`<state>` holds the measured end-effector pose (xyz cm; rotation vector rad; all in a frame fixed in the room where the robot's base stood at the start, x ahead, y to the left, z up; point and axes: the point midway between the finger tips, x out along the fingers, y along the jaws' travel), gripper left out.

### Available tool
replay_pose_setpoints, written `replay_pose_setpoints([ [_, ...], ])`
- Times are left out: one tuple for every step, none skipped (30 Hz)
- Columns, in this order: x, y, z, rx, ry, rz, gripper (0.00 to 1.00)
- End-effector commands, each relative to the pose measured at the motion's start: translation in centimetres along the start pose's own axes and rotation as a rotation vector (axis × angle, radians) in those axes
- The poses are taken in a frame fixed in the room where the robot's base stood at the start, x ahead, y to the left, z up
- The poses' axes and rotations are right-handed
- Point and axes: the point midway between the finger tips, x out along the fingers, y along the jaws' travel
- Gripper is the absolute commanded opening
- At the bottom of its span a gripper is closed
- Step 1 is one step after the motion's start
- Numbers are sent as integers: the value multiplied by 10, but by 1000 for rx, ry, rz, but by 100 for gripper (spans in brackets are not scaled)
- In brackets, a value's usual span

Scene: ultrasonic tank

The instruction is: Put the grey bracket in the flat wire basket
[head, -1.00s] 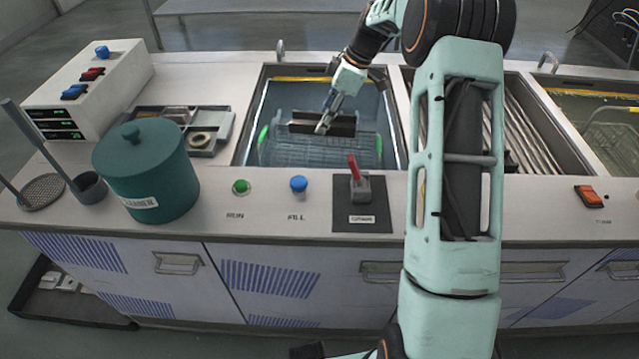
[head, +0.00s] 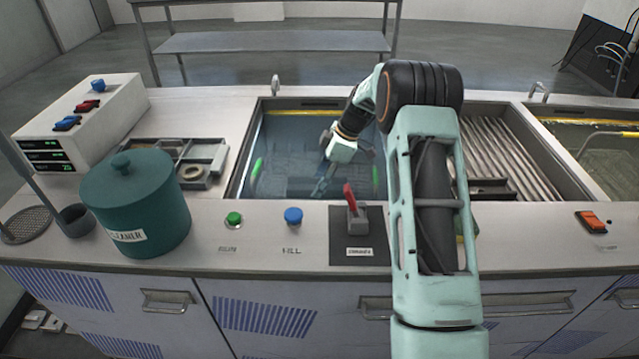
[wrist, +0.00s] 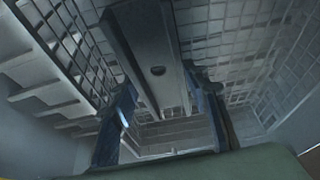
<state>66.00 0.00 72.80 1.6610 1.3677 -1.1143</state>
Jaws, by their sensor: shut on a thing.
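My gripper (head: 321,187) reaches down into the left tank, inside the flat wire basket (head: 290,158). In the wrist view its fingers (wrist: 165,105) are shut on the grey bracket (wrist: 135,35), a long channel-shaped piece with a round hole. The bracket runs away from the gripper between the basket's mesh walls. The wire basket shows around it in the wrist view (wrist: 240,50). In the head view the bracket is hard to make out through the liquid, and I cannot tell if it touches the basket floor.
The tank rim (head: 247,150) surrounds the arm. A green lidded pot (head: 135,205) and a compartment tray (head: 205,160) stand to the left. A red-handled lever (head: 350,197) is close in front. A slatted basin (head: 510,150) lies to the right.

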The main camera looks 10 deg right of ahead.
Motion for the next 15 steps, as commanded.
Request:
replay_pose_setpoints([
  [0,1,0,-1,1,4,0],
  [0,1,-1,-1,1,5,0],
  [-1,1,-1,-1,1,5,0],
  [-1,1,-1,-1,1,5,0],
  [-1,1,-1,-1,1,5,0],
  [-1,1,-1,-1,1,5,0],
  [-1,1,0,-1,1,4,0],
  [0,1,0,-1,1,4,0],
  [1,1,0,-1,1,4,0],
  [2,1,1,-1,1,4,0],
  [3,1,2,0,0,2,43],
  [2,1,1,0,0,3,48],
  [2,1,1,0,0,2,50],
  [2,1,1,0,0,2,50],
  [2,1,1,0,0,2,50],
])
